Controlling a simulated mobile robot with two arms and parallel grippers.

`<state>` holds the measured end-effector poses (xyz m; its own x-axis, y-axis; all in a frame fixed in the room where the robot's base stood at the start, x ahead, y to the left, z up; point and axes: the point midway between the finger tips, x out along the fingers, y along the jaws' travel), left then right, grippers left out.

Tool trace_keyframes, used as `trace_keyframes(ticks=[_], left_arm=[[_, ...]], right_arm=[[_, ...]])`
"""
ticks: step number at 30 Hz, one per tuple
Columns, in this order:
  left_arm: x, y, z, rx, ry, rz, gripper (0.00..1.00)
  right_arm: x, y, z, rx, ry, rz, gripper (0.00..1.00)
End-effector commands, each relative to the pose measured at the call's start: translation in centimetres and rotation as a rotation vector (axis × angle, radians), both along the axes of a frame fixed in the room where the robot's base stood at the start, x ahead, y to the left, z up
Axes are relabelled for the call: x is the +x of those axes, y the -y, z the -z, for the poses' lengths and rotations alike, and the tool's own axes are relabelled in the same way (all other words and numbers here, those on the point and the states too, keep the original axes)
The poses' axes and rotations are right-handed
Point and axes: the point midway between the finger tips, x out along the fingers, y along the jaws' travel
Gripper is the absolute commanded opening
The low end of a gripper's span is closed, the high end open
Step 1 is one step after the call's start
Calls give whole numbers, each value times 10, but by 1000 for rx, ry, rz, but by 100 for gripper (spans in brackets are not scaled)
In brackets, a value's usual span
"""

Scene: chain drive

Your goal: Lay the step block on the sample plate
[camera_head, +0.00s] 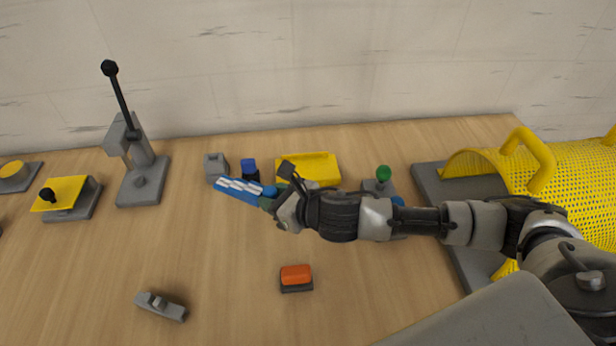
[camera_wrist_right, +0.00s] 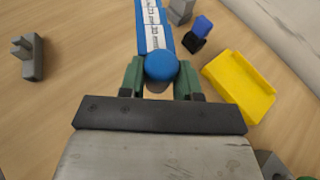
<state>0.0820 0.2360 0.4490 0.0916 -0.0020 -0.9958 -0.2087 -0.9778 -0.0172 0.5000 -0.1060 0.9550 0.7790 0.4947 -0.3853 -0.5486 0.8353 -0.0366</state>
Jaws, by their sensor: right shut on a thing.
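In the right wrist view the bar (camera_wrist_right: 152,24) points away from the green fingertips (camera_wrist_right: 160,76). It appears held above the table. A yellow shallow tray (camera_head: 318,160) lies behind and right of the gripper, apart from it; it also shows in the wrist view (camera_wrist_right: 250,82). I cannot tell for certain which thing is the sample plate. My left gripper is out of view.
A grey block (camera_head: 214,165) and a blue-and-black piece (camera_head: 249,168) stand near the bar's far end. A lever press (camera_head: 143,180) stands left, a yellow mesh guard (camera_head: 570,170) right. An orange-topped block (camera_head: 296,276) and a grey stepped piece (camera_head: 160,306) lie in front, with bare table between.

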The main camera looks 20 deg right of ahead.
Motion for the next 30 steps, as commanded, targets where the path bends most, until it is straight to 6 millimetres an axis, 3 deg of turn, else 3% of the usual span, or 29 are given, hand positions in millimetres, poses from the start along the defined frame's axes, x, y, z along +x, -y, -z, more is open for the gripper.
trace_keyframes(ticks=[3,17,26,30], left_arm=[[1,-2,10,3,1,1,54],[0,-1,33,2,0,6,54],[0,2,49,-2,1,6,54],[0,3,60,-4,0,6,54]], right_arm=[[19,-1,10,-6,11,-79,0],[62,13,40,-3,7,-297,0],[92,45,54,1,0,-413,0],[110,74,56,0,2,-468,0]])
